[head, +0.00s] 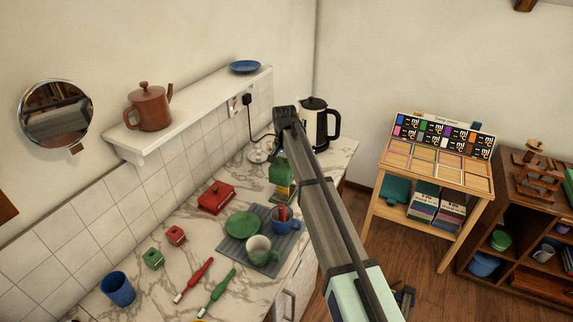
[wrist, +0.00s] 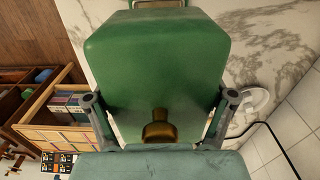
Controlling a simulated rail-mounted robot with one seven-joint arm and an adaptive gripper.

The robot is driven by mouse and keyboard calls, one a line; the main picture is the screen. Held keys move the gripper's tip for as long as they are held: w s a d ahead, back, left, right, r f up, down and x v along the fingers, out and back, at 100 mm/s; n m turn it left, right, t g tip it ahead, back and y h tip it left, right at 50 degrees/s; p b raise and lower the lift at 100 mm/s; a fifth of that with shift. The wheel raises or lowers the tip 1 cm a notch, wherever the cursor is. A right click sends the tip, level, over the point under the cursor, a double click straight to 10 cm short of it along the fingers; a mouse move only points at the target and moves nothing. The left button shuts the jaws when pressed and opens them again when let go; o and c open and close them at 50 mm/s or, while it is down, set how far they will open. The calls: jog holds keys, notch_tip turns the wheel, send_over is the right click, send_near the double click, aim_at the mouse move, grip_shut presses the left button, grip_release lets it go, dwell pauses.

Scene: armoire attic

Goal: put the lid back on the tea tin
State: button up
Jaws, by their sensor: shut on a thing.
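A green lid (wrist: 158,65) with a brass knob (wrist: 160,128) fills the middle of the wrist view. My gripper (wrist: 160,104) is shut on it, with one finger at each side. In the head view the green lid (head: 281,172) shows below the end of my arm. The tea tin (head: 284,192), green with a yellow band, is directly beneath it on the marble counter. A bit of green and brass shows past the lid at the top of the wrist view. I cannot tell whether lid and tin touch.
A grey mat (head: 236,250) holds a green plate (head: 242,225), a green mug (head: 262,250) and a blue mug (head: 283,219). A red covered dish (head: 216,197) stands left of the tin. The kettle (head: 319,122) is behind my arm, with its cord near the wall.

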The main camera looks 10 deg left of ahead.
jog(key=shift+f+b, duration=1)
jog(key=shift+f, duration=1.95)
jog(key=shift+f, duration=0.1)
dwell(0.8)
jog(key=o, duration=1)
jog(key=shift+r+p, duration=1.75)
jog(key=shift+r, duration=1.75)
